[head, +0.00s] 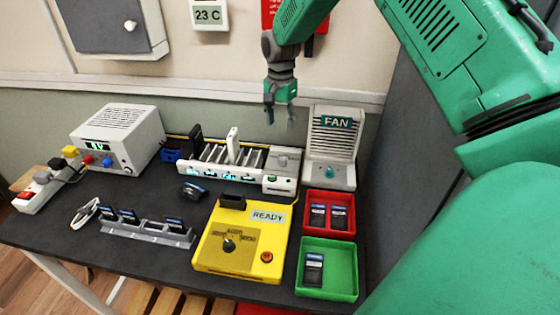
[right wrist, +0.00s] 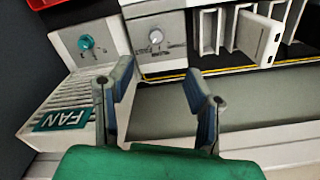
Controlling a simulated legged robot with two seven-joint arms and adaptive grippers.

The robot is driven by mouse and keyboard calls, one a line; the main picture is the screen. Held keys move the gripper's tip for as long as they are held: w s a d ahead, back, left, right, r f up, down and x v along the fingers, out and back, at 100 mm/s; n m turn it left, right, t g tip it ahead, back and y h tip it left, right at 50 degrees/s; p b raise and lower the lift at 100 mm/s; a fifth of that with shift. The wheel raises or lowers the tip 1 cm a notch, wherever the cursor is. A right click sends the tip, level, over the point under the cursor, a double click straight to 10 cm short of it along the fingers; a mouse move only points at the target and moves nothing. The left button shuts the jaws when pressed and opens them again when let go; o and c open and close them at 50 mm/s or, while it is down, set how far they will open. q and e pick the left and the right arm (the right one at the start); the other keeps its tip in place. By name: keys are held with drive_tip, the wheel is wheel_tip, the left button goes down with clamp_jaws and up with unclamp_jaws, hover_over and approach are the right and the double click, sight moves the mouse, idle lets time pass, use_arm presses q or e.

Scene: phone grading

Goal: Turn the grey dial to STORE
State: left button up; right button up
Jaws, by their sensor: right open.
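A small grey dial (head: 283,160) sits on the panel at the right end of the white slotted rack (head: 222,172). In the right wrist view the dial (right wrist: 155,36) is round and pale, with marks around it too small to read. My right gripper (head: 280,118) is open and empty, apart from the dial, above and behind the rack. In the right wrist view its two fingers (right wrist: 158,82) are spread, with the dial beyond them. My left gripper is not in view.
The fan unit (head: 331,170) with a teal knob stands right of the rack. A yellow tester (head: 212,259) with a dark dial and READY display stands in front. Red (head: 343,233) and green (head: 339,284) trays hold phones. A power supply (head: 122,133) is at left.

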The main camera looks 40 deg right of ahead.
hover_over(283, 158)
drive_tip(key=f, duration=0.6)
drive_tip(key=shift+s+d, duration=0.1)
drive_tip(key=shift+s, duration=0.1)
drive_tip(key=f, duration=0.7)
drive_tip(key=shift+w+a+f+p, duration=0.1)
drive_tip(key=shift+w+a+p, duration=0.05)
drive_tip(key=shift+a+p, duration=0.25)
drive_tip(key=shift+d+f, duration=0.2)
clamp_jaws()
